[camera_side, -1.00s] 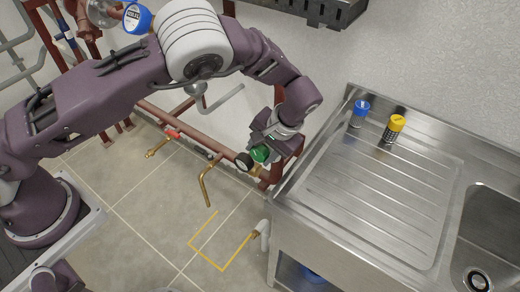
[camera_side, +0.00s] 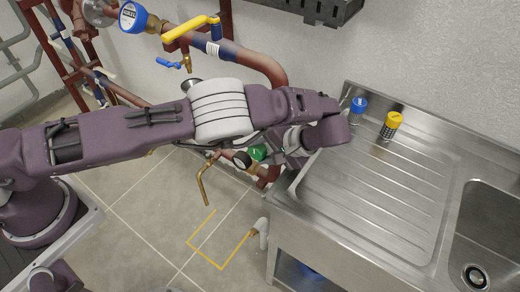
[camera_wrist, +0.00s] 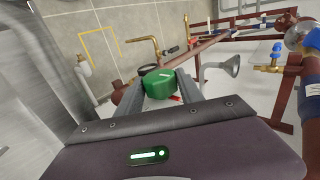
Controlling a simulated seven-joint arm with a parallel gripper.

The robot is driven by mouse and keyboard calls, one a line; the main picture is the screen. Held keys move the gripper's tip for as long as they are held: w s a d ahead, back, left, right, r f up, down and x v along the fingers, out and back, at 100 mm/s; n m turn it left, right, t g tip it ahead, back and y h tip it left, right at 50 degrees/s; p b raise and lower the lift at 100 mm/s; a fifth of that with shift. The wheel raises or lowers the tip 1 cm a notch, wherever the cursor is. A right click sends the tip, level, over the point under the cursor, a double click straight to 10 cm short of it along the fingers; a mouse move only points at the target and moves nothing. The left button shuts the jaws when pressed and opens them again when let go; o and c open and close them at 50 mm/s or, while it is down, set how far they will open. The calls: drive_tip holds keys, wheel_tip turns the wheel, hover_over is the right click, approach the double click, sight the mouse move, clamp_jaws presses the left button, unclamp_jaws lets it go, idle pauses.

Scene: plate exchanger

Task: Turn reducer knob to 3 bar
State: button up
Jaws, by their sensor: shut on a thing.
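The green reducer knob (camera_side: 258,153) sits on the pipe beside the sink unit, with a round dark-rimmed gauge (camera_side: 241,160) just left of it. In the wrist view the green knob (camera_wrist: 159,83) lies between the two fingers of my gripper (camera_wrist: 160,86), which is shut on it. A pale mark shows on the knob's top. In the side view my wrist hides most of the fingers. The gauge's reading is too small to tell.
The steel sink unit (camera_side: 300,225) stands close on the right, with a blue-capped shaker (camera_side: 358,112) and a yellow-capped one (camera_side: 391,126) on it. A bent brass pipe (camera_side: 204,180) stands left of the gauge. Red-brown pipes, a yellow valve handle (camera_side: 190,27) and a blue meter (camera_side: 133,17) are behind.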

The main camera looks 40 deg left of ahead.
drive_tip(key=o, duration=1.4)
drive_tip(key=shift+c, duration=0.2)
drive_tip(key=v, duration=0.7)
